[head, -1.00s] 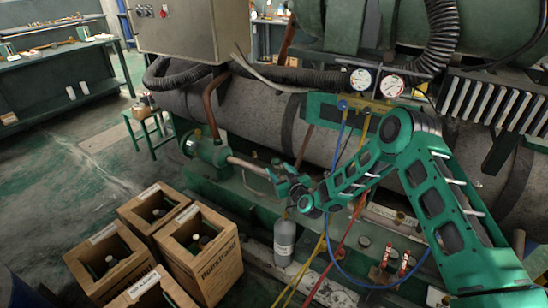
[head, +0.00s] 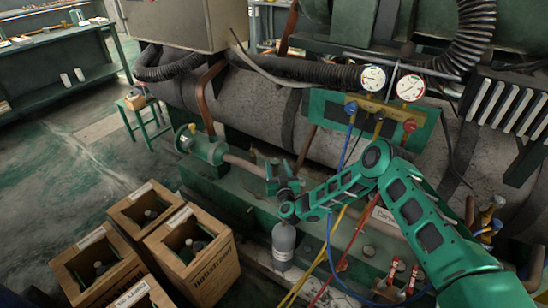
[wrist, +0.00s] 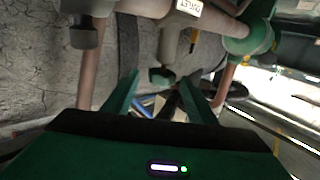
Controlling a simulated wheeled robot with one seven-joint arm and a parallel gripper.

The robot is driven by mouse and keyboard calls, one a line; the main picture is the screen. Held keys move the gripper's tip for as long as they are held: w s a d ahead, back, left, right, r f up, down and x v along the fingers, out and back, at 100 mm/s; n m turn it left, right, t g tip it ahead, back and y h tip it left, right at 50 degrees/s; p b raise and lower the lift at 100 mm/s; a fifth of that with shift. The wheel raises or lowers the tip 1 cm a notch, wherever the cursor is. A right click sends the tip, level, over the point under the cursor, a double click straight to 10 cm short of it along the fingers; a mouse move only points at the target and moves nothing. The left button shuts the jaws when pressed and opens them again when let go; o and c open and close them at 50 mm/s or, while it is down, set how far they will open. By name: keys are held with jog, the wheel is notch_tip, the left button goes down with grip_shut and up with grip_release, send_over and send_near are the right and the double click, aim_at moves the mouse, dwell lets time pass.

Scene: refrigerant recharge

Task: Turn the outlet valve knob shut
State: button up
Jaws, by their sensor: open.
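In the wrist view, a small dark green knob (wrist: 162,75) sits on a grey valve stem, beside a white label that seems to read "OUTLET" (wrist: 188,7). My gripper (wrist: 161,84) is open, its two green fingers either side of the knob in the picture. Nothing is held, and I cannot tell whether the fingers reach the knob in depth. In the head view, my gripper (head: 281,172) is at the end of the pipework beside the large grey tank. The knob is too small and hidden to make out there.
A grey cylinder (head: 284,246) stands just below my gripper. Wooden crates (head: 215,273) with bottles are on the floor at lower left. A gauge manifold (head: 385,112) with coloured hoses hangs behind my arm. A pipe (wrist: 88,75) runs left of the fingers.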

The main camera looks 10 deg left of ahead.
aim_at(274, 159)
jog(key=x, duration=0.7)
jog(key=shift+a, duration=0.15)
jog(key=shift+w, duration=0.1)
jog(key=shift+c, duration=0.7)
jog(key=c, duration=0.9)
